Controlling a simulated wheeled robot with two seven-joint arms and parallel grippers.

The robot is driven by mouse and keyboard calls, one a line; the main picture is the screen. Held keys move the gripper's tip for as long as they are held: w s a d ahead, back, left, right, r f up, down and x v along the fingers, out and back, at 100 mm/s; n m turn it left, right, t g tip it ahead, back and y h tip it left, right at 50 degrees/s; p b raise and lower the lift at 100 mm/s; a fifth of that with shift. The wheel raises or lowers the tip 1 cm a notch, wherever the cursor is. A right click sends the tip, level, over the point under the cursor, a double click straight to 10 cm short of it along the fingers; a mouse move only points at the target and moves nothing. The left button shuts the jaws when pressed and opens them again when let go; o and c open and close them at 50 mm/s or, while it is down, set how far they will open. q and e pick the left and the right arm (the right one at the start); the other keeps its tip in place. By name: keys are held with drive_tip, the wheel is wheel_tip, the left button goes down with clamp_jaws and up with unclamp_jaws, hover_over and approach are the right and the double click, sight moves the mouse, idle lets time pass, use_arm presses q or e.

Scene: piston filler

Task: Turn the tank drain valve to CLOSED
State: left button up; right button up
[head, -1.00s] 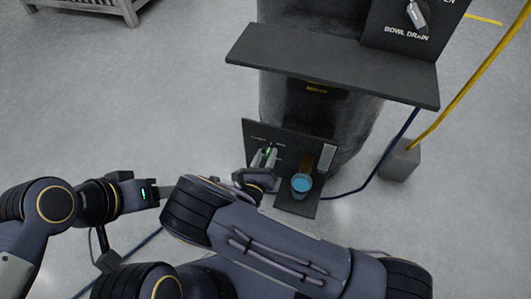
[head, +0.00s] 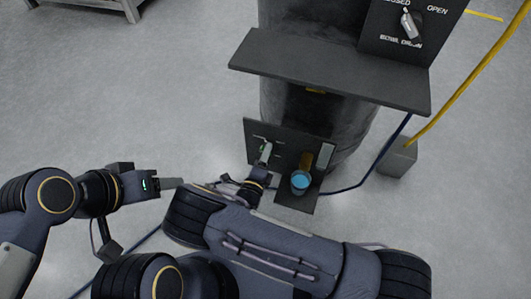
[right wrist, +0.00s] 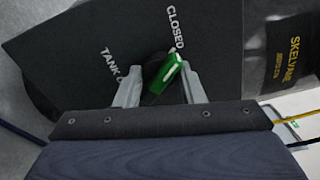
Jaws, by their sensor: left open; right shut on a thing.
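The tank drain valve has a green handle (right wrist: 165,72) with a pale stripe, on a dark panel (right wrist: 70,55). In the right wrist view, the handle tilts up and right toward the CLOSED label (right wrist: 175,27). Another label, TANK and a cut-off word, is to the left. My right gripper (right wrist: 162,80) is shut on the handle, one finger on each side. In the head view, my right gripper (head: 264,158) is at the left of the low panel, and the handle is mostly hidden there. My left gripper (head: 170,184) is open and empty, left of the panel, over the floor.
A blue-topped cup (head: 300,181) stands on the low panel's ledge, right of my right gripper. A dark shelf (head: 330,72) juts out above. The BOWL DRAIN valve (head: 408,25) is higher at right. A yellow hose (head: 465,85) runs to a grey box (head: 398,158).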

use_arm(q)
drive_tip(key=shift+r, duration=0.15)
use_arm(e)
drive_tip(key=shift+n, duration=0.5)
drive_tip(key=o, duration=1)
drive_tip(key=shift+s, duration=0.1)
